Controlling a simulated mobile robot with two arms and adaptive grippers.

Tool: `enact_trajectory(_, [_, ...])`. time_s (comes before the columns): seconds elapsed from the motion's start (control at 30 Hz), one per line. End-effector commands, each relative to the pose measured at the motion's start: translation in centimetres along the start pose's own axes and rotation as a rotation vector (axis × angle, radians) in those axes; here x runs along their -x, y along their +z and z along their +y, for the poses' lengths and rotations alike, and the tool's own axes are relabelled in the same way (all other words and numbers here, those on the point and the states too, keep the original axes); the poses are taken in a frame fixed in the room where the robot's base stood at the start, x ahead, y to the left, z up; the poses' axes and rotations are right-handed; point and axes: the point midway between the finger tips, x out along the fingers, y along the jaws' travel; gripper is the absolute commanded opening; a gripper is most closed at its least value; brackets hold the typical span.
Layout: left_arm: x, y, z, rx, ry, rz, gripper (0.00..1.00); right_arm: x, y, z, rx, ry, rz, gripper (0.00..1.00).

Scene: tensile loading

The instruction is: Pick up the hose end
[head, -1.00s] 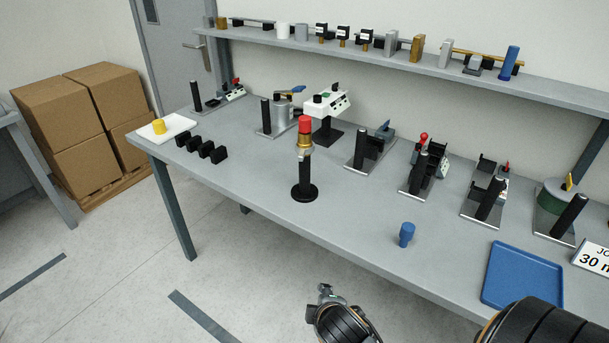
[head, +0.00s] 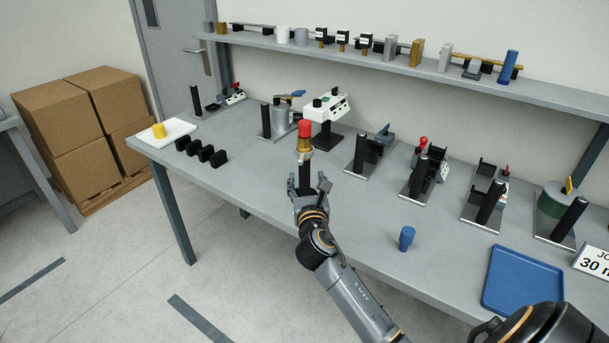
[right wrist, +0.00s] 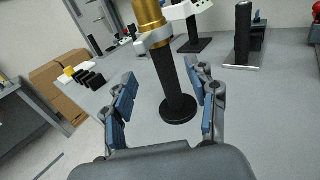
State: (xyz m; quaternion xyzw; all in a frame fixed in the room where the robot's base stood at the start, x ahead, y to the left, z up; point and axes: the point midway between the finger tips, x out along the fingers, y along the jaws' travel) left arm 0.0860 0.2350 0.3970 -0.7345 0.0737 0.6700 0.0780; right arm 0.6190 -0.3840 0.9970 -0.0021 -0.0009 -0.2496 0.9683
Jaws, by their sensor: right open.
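A brass fitting with a red cap (head: 304,136) stands upright at the top of a black post; I take it for the hose end. In the right wrist view its brass body (right wrist: 149,14) sits in a grey collar, with its top cut off. The black post (right wrist: 171,78) rises from a round base (right wrist: 179,109). My right gripper (head: 310,188) is open and empty, in front of the post and below the brass. In the right wrist view the post shows between its spread blue-padded fingers (right wrist: 160,74). My left gripper is not in view.
Several black blocks (head: 201,152) and a white plate (head: 178,131) lie to the left. Fixtures on metal plates line the back. A blue peg (head: 406,238) and blue tray (head: 499,296) are at the right.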

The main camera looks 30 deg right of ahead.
Motion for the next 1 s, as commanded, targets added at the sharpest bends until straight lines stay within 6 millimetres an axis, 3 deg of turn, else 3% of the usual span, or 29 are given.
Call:
enact_trajectory(0.13, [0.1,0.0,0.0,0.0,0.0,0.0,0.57,-2.8,0.0,0.0,-0.002,-0.002,0.001,0.58])
enact_trajectory(0.43, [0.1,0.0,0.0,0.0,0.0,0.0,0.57,-5.1,-0.3,-0.1,-0.005,-0.002,0.003,0.58])
enact_trajectory(0.7, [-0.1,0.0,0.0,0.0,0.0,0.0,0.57,-8.7,-0.8,-0.1,-0.006,-0.002,0.002,0.58])
enact_trajectory(1.0, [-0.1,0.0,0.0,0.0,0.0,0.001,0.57,-9.4,-0.8,-0.1,-0.004,0.0,0.002,0.58])
